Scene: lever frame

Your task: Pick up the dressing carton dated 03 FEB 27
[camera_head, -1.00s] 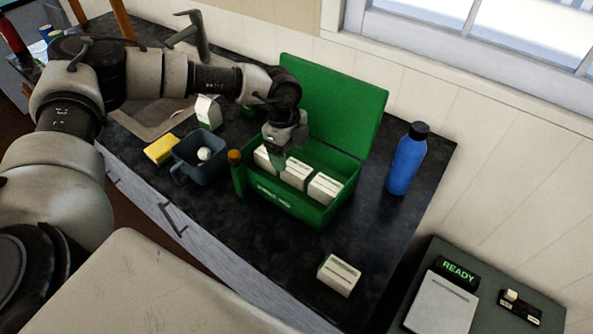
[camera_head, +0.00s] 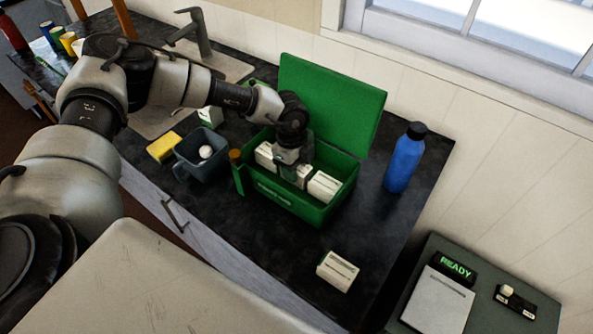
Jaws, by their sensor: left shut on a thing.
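A green open box (camera_head: 283,202) stands on the dark counter and holds three white cartons in a row: a left carton (camera_head: 265,154), a middle carton (camera_head: 304,175) and a right carton (camera_head: 324,187). Another white carton (camera_head: 338,271) lies alone at the counter's front right. The printed dates are too small to read. My left gripper (camera_head: 290,176) reaches down into the box and is shut on the middle carton, hiding part of it. The carton appears still within the row. My right gripper is not in view.
The raised green lid (camera_head: 335,105) stands behind the box. A blue bottle (camera_head: 405,160) is to its right. A dark mug (camera_head: 201,153) and yellow sponge (camera_head: 163,147) are to its left. A READY device (camera_head: 438,300) is at lower right. Counter between box and loose carton is clear.

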